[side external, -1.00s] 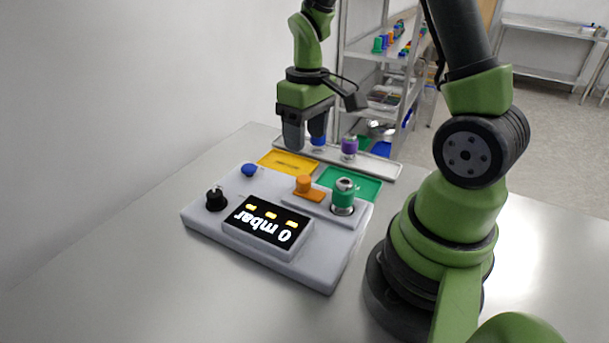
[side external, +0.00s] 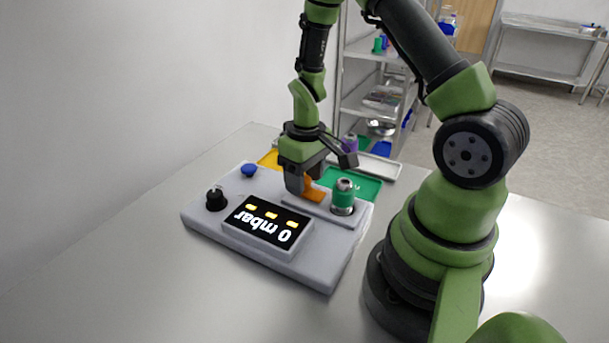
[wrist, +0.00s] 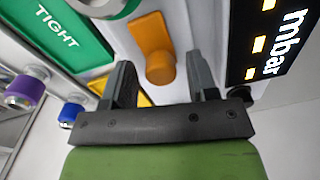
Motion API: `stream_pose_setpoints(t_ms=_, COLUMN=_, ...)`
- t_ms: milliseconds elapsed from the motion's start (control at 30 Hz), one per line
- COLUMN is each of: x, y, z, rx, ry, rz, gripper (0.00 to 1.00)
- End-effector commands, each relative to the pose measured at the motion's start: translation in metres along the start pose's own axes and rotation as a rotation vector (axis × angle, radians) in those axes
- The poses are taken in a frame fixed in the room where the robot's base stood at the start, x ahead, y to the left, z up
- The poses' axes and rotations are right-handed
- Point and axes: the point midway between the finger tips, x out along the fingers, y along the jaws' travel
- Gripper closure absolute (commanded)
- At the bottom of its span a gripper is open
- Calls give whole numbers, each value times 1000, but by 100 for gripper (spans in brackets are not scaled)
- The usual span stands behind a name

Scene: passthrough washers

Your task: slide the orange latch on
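The orange latch (side external: 315,194) lies on the light grey test device (side external: 210,226), beside the green cylinder part (side external: 343,198). In the wrist view the latch (wrist: 148,32) is a flat orange plate with a round knob (wrist: 160,68) at its near end. My gripper (side external: 303,188) is low over the latch and partly hides it in the side view. In the wrist view my gripper (wrist: 160,72) is open, with one finger on each side of the knob and visible gaps. The device's display (side external: 268,222) reads "0 mbar" with several orange marks.
A green tray (side external: 368,187) marked TIGHT (wrist: 45,25) and a yellow tray (side external: 267,158) lie behind the device. Purple (wrist: 25,92) and blue (wrist: 70,114) parts stand on a grey tray (side external: 384,165). A black knob (side external: 215,199) and a blue button (side external: 249,170) are on the device's left.

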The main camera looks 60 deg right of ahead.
Motion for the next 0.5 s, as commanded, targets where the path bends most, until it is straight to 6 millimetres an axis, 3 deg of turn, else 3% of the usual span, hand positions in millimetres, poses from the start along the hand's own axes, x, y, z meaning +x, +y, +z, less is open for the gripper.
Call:
stream_pose_setpoints(t_ms=33, x=0, y=0, z=0, rx=0, ry=0, rz=0, gripper=59)
stream_pose_setpoints(t_ms=200, x=0, y=0, z=0, rx=0, ry=0, rz=0, gripper=98)
stream_pose_setpoints(t_ms=333, x=0, y=0, z=1, rx=1, ry=0, rz=-1, gripper=100)
stream_pose_setpoints(t_ms=500, x=0, y=3, z=19, rx=2, ry=-2, rz=-4, gripper=100)
